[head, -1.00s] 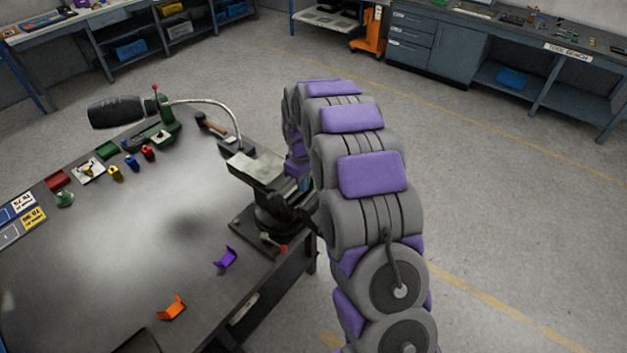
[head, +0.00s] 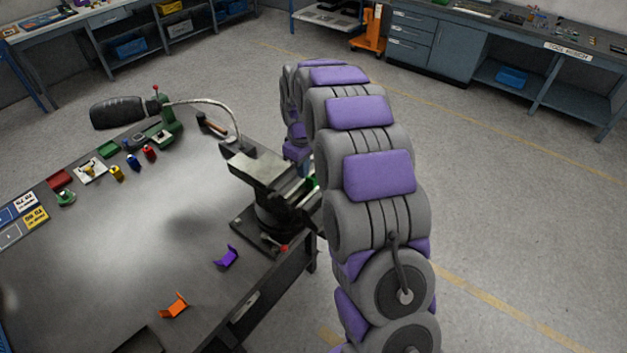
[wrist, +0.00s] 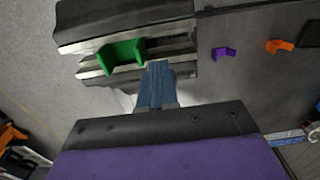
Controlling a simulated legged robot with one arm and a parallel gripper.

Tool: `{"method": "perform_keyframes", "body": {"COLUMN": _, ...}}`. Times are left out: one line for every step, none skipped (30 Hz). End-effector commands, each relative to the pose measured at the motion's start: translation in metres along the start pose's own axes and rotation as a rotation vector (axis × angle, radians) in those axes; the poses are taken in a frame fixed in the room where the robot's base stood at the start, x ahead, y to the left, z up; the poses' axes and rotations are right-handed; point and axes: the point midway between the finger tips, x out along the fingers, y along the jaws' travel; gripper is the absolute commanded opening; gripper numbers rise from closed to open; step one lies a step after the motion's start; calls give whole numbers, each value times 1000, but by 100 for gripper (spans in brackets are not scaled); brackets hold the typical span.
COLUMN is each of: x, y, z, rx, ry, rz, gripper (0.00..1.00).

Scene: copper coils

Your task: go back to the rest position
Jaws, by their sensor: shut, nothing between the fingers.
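My arm (head: 370,170) arches over the right side of the workbench, its end coming down behind the vise (head: 262,175). In the wrist view, my gripper's blue fingers (wrist: 158,70) are together, with nothing between them. The fingertips are close to the vise jaws (wrist: 180,32). In the head view the fingers are hidden behind the vise and arm.
A purple bracket (head: 227,257) and an orange bracket (head: 174,306) lie on the workbench (head: 130,240). A lamp (head: 118,112), a hammer (head: 212,125) and several small coloured items stand along its far side. The floor right of my arm is clear.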

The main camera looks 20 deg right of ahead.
Motion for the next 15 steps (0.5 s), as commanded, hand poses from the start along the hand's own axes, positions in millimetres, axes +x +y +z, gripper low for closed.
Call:
{"method": "perform_keyframes", "body": {"x": 0, "y": 0, "z": 0, "rx": 0, "ry": 0, "rz": 0, "gripper": 0}}
{"method": "perform_keyframes", "body": {"x": 1, "y": 0, "z": 0, "rx": 0, "ry": -1, "rz": 0, "gripper": 0}}
{"method": "perform_keyframes", "body": {"x": 1, "y": 0, "z": 0, "rx": 0, "ry": -1, "rz": 0, "gripper": 0}}
{"method": "perform_keyframes", "body": {"x": 1, "y": 0, "z": 0, "rx": 0, "ry": -1, "rz": 0, "gripper": 0}}
{"method": "perform_keyframes", "body": {"x": 1, "y": 0, "z": 0, "rx": 0, "ry": -1, "rz": 0, "gripper": 0}}
{"method": "perform_keyframes", "body": {"x": 1, "y": 0, "z": 0, "rx": 0, "ry": -1, "rz": 0, "gripper": 0}}
{"method": "perform_keyframes", "body": {"x": 1, "y": 0, "z": 0, "rx": 0, "ry": -1, "rz": 0, "gripper": 0}}
{"method": "perform_keyframes", "body": {"x": 1, "y": 0, "z": 0, "rx": 0, "ry": -1, "rz": 0, "gripper": 0}}
{"method": "perform_keyframes", "body": {"x": 1, "y": 0, "z": 0, "rx": 0, "ry": -1, "rz": -1, "gripper": 0}}
{"method": "perform_keyframes", "body": {"x": 1, "y": 0, "z": 0, "rx": 0, "ry": -1, "rz": 0, "gripper": 0}}
{"method": "perform_keyframes", "body": {"x": 0, "y": 0, "z": 0, "rx": 1, "ry": -1, "rz": 0, "gripper": 0}}
{"method": "perform_keyframes", "body": {"x": 0, "y": -2, "z": 2, "rx": 3, "ry": -1, "rz": -1, "gripper": 0}}
{"method": "perform_keyframes", "body": {"x": -1, "y": -3, "z": 3, "rx": 6, "ry": -1, "rz": -1, "gripper": 0}}
{"method": "perform_keyframes", "body": {"x": -3, "y": -5, "z": 5, "rx": 10, "ry": -1, "rz": -2, "gripper": 0}}
{"method": "perform_keyframes", "body": {"x": -5, "y": -9, "z": 9, "rx": 18, "ry": -1, "rz": -3, "gripper": 0}}
